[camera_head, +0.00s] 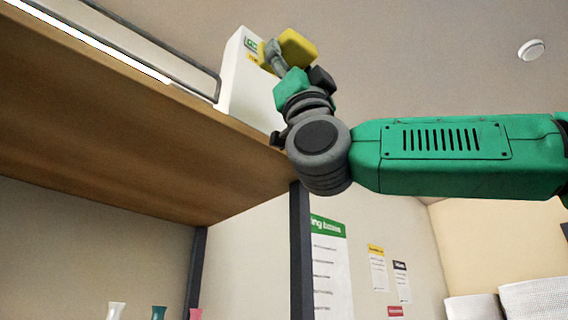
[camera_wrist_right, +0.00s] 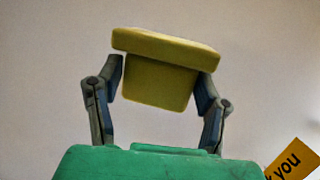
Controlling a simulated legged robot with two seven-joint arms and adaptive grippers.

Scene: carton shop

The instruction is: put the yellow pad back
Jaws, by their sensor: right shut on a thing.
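The yellow pad (camera_head: 298,46) is up beside the shelf's end, in the grip of my right gripper (camera_head: 277,58). In the right wrist view the pad (camera_wrist_right: 165,48) shows as a wide slab with a narrower block below it. The two fingers of my right gripper (camera_wrist_right: 160,82) close on the sides of that block. The pad stands clear against a plain wall or ceiling there. My left gripper is not in view.
A wooden shelf (camera_head: 150,120), seen from below, has a metal rail (camera_head: 150,37) and a white box (camera_head: 250,90) near its right end, close to my right gripper. Dark posts (camera_head: 301,250) hold it. A yellow sign (camera_wrist_right: 294,162) shows at the wrist view's lower right.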

